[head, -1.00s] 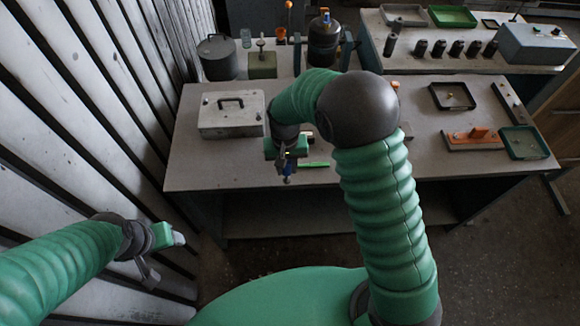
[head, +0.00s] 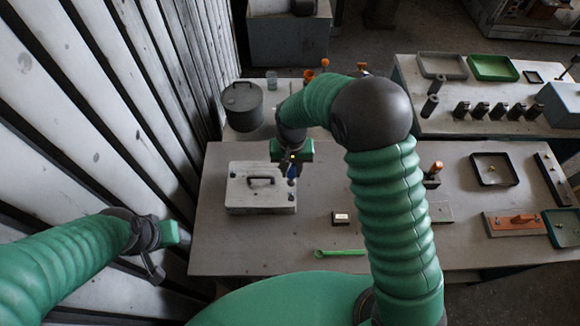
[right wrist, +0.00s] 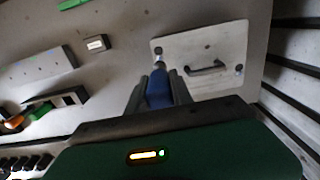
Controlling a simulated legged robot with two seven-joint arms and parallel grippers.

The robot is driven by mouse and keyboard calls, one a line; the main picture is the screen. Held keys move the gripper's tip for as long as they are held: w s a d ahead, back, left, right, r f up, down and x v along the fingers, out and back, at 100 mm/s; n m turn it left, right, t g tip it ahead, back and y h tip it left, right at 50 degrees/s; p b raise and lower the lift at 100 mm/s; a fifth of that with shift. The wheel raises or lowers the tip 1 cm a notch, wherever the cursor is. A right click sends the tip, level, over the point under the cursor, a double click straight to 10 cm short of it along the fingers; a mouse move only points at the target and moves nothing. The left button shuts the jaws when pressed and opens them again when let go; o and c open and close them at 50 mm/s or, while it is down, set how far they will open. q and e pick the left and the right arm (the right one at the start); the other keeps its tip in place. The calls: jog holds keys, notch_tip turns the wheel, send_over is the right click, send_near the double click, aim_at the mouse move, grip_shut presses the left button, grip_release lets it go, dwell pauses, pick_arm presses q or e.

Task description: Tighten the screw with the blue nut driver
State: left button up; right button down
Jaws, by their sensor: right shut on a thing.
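My right gripper (head: 291,167) is shut on the blue nut driver (right wrist: 158,88), which points down at the right part of the grey housing with a dark handle (head: 245,195). The housing also shows in the right wrist view (right wrist: 208,48). There the driver's metal tip is close to a small round screw (right wrist: 158,51) near a plate corner; I cannot tell whether they touch. Another small round spot (right wrist: 239,67) shows at another corner. My left gripper (head: 163,252) hangs at the left, away from the table; its jaw opening is unclear.
A dark pot (head: 243,104) stands behind. Slatted wall borders the left.

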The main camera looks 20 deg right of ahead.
aim_at(291, 181)
jog(key=shift+w+r, duration=0.1)
jog(key=shift+w, duration=0.05)
jog(key=shift+s, duration=0.2)
jog(key=shift+s+f+b, duration=0.15)
jog(key=shift+f+b, duration=0.15)
jog(key=shift+b, duration=0.15)
jog(key=shift+f+b, duration=0.35)
jog(key=f+b, duration=0.1)
jog(key=f, duration=0.1)
jog(key=f+b, duration=0.1)
jog(key=f, duration=0.1)
jog(key=shift+w+b, duration=0.3)
jog(key=shift+f, duration=0.15)
pick_arm(q)
jog(key=f, duration=0.3)
jog(key=shift+s+f, duration=0.25)
jog(key=shift+f, duration=0.15)
pick_arm(e)
jog(key=shift+s, duration=0.15)
pick_arm(q)
jog(key=shift+s, duration=0.1)
